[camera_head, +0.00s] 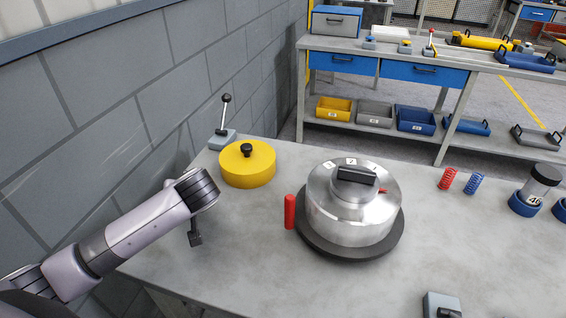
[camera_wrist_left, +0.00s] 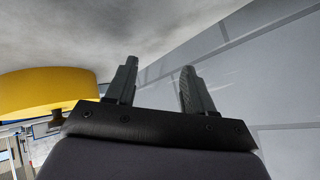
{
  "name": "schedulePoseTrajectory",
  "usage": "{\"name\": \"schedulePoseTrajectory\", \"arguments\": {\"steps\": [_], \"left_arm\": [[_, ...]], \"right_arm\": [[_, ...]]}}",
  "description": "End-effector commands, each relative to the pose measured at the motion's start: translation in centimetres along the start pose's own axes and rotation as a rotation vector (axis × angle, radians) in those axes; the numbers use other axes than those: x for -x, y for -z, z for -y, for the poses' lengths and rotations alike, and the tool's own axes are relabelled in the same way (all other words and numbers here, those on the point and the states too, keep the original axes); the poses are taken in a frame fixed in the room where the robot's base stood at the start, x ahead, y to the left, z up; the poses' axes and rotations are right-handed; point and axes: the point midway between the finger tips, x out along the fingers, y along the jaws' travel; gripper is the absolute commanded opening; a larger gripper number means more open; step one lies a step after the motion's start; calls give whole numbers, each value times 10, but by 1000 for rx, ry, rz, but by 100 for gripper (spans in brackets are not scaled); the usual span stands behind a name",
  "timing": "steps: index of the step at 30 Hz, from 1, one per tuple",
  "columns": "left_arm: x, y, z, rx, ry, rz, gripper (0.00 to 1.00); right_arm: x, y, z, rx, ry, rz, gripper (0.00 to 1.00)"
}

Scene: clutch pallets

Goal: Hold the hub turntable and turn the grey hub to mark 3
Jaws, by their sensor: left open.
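The hub turntable is a dark round base (camera_head: 318,243) on the grey table, with a red upright handle (camera_head: 290,212) at its left side. The silver-grey hub (camera_head: 345,218) sits on it, with a black grip block (camera_head: 357,175) on top. Small white number labels (camera_head: 350,161) lie along the hub's far upper rim, and a small red pointer (camera_head: 384,191) shows at its right. My left gripper (camera_head: 195,238) is over the table's left part, left of the red handle and touching nothing. In the left wrist view its two fingers (camera_wrist_left: 157,85) are apart and empty. My right gripper is not in view.
A yellow round lid (camera_head: 248,165) with a black knob and a lever switch (camera_head: 223,135) stand at the back left. Red and blue springs (camera_head: 447,179) and a dark-capped cylinder (camera_head: 537,186) are at the right. A grey block (camera_head: 442,304) is at the front. A brick wall borders the left.

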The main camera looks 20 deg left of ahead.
Motion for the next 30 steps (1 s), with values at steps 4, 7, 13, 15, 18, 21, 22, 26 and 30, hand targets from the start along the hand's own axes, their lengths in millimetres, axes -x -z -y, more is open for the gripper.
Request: {"name": "schedulePoseTrajectory", "arguments": {"steps": [4,7,13,15,18,21,22,26,30], "left_arm": [[25,12,-44,46,-132,103,53],[45,17,-70,63,-206,179,53],[94,28,-109,79,-323,326,53],[113,31,-120,78,-354,376,53],[141,36,-132,74,-387,447,53],[169,41,-139,66,-408,517,53],[178,42,-141,63,-412,537,53],[211,47,-144,53,-418,613,53],[236,50,-144,45,-413,672,53]], "right_arm": [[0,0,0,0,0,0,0],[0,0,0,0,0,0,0],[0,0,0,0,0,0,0],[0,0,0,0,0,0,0],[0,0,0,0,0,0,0],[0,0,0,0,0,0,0],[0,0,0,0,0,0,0],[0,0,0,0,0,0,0],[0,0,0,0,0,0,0]]}}
